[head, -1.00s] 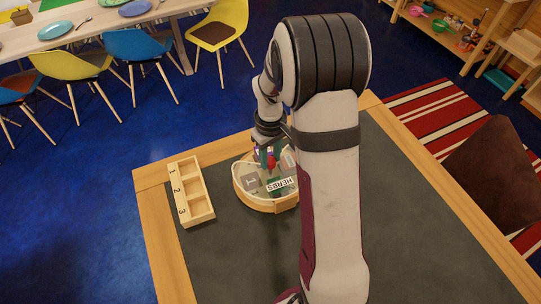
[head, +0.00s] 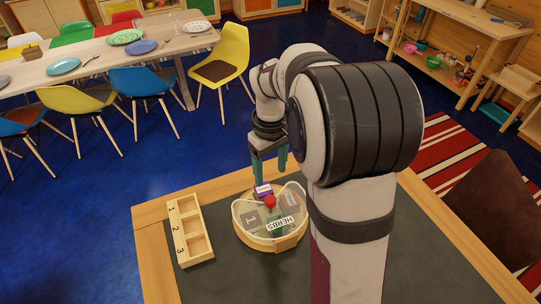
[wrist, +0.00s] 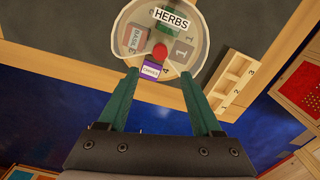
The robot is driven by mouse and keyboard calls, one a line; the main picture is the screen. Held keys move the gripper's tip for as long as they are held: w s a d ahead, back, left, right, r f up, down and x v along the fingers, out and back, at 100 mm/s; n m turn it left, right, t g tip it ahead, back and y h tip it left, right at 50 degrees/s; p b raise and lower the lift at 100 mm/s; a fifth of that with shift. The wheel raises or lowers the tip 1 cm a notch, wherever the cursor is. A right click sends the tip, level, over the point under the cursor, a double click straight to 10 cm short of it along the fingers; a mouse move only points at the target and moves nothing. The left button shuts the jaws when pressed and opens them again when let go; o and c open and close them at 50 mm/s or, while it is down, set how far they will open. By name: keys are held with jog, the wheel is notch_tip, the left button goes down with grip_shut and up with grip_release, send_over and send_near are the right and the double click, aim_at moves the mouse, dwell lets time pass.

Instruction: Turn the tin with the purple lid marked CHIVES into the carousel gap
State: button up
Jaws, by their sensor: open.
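The round wooden carousel (head: 271,243) stands on the dark table top under a clear cover with a red knob (head: 270,201) and a HERBS label. A tin with a purple lid (head: 263,190) shows at its far side, behind the knob. In the wrist view the purple lid (wrist: 151,69) lies beside the knob, near the cover's edge; its lettering is too small to read surely. A tin marked BASIL (wrist: 133,38) sits under the cover. My gripper (head: 269,165) is open and empty above the carousel's far side, apart from the tin. It also shows in the wrist view (wrist: 160,75).
A wooden tray (head: 189,231) with empty compartments marked 1, 2 and 3 stands left of the carousel. The table's wooden edge (head: 152,215) runs behind and left. A dining table (head: 100,62) with chairs and shelves stand farther off.

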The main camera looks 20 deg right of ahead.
notch_tip(320, 180, up, 5)
jog(key=shift+r, duration=0.2)
